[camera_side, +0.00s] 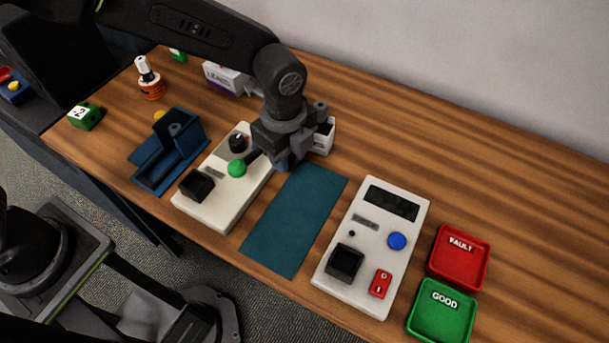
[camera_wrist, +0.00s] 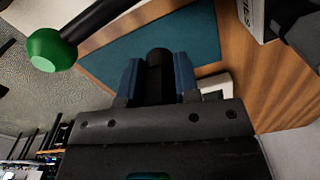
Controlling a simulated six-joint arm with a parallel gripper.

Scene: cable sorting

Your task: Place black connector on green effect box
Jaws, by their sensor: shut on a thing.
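My gripper (camera_side: 284,160) is above the wooden table, beside the left white device and near the teal mat's far end. In the wrist view its blue fingers (camera_wrist: 158,76) are shut on a black rounded piece, which appears to be the black connector (camera_wrist: 160,62). The connector cannot be made out in the side view. A small green box with a white label (camera_side: 85,117) sits at the table's left edge. Another small green item (camera_side: 178,55) is at the back, partly hidden by my arm. I cannot tell which is the effect box.
The left white device (camera_side: 213,213) has a green-knobbed lever (camera_side: 237,168). A blue fixture (camera_side: 172,152), the teal mat (camera_side: 295,225), and the right white device (camera_side: 375,225) are nearby. Red (camera_side: 486,262) and green (camera_side: 470,322) trays stand right. A white box (camera_side: 325,137) is behind my gripper.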

